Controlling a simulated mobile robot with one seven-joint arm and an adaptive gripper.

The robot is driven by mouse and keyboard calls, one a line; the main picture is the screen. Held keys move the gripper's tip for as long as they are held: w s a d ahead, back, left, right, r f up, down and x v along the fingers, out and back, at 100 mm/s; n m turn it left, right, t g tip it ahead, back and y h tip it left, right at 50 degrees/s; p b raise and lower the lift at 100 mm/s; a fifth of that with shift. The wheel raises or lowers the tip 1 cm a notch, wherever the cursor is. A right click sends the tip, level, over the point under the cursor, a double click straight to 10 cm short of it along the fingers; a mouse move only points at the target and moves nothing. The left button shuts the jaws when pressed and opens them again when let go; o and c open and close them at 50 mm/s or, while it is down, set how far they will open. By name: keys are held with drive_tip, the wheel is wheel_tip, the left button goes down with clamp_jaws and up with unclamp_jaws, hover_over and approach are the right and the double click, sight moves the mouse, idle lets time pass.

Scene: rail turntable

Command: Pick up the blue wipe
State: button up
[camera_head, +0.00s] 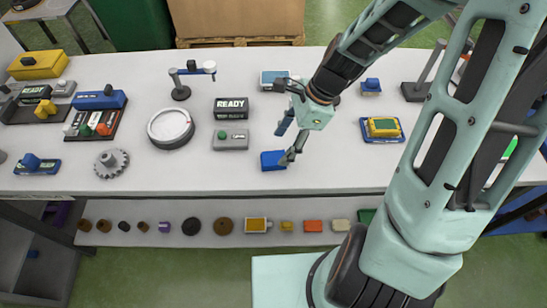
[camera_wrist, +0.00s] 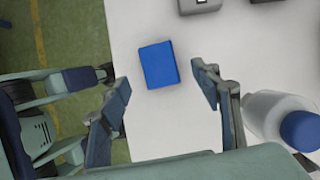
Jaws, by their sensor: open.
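The blue wipe (camera_head: 272,160) is a small, flat-sided blue block lying on the white table near its front edge, right of centre. In the wrist view the wipe (camera_wrist: 159,64) lies alone, slightly turned, ahead of and between the lines of my two fingers. My gripper (camera_head: 285,142) is close beside the wipe in the head view, one finger overlapping its right end. In the wrist view my gripper (camera_wrist: 160,77) has its fingers wide apart with nothing held. I cannot tell whether a finger touches the wipe.
A white bottle with a blue cap (camera_wrist: 270,115) stands close to my right finger in the wrist view. A grey button box (camera_head: 230,139) and a READY display (camera_head: 231,108) stand left of the wipe. A round dial (camera_head: 170,128) is farther left. Bare table surrounds the wipe.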

sight(274, 157)
drive_tip(key=shift+x, duration=2.85)
drive_tip(key=shift+c, duration=0.4)
drive_tip(key=c, duration=1)
drive_tip(key=shift+o, duration=0.2)
drive_tip(key=shift+r, duration=0.15)
drive_tip(key=shift+r, duration=0.2)
drive_tip(key=v, duration=0.3)
drive_tip(key=shift+s+a+r, duration=0.1)
drive_tip(key=shift+a+r, duration=0.1)
drive_tip(key=s+d+r, duration=0.6)
drive_tip(key=d+r, duration=0.3)
drive_tip(key=d, duration=0.2)
drive_tip(key=shift+s+d, duration=0.3)
drive_tip(key=shift+d, duration=0.1)
